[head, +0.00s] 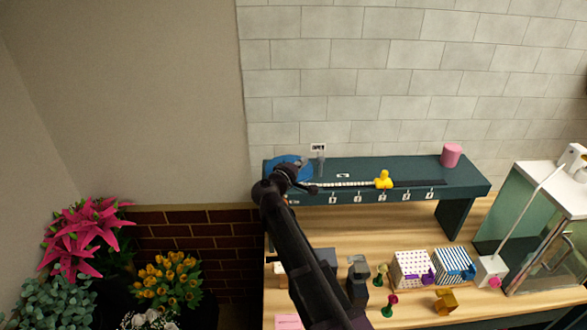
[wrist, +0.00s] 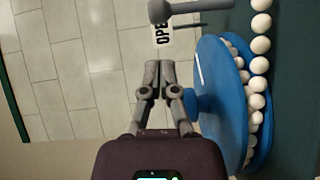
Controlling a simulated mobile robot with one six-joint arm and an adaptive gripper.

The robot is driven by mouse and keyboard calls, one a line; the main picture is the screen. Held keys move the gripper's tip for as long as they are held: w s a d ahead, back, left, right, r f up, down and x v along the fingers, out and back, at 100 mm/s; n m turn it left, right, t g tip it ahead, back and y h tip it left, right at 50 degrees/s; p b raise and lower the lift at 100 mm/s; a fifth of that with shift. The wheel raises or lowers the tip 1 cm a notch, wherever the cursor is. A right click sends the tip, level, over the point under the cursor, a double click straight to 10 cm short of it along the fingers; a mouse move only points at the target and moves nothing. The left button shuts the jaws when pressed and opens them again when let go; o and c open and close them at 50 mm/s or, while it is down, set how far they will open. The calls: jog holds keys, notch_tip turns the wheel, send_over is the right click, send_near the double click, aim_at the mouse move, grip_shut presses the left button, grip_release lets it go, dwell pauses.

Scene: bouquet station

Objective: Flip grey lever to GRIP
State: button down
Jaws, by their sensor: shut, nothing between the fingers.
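The grey lever (wrist: 160,12) shows at the top of the wrist view as a round knob on a thin rod. In the head view the lever (head: 319,163) is a small grey post at the shelf's back left. I see no GRIP mark. My gripper (wrist: 153,66) is shut and empty, its tips pointing at the knob with a gap in the picture.
A blue spool (wrist: 218,100) of white beads (wrist: 260,45) lies close to my fingers. The bead string runs along the dark green shelf (head: 465,185) to a yellow figure (head: 383,179). A pink cylinder (head: 451,155) stands at the shelf's right. Patterned boxes (head: 411,268) stand on the table below.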

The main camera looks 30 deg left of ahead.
jog(key=shift+w+d+f, duration=0.1)
jog(key=shift+w+d, duration=0.8)
jog(key=shift+d, duration=0.2)
jog(key=shift+s+a, duration=0.1)
jog(key=shift+s, duration=0.05)
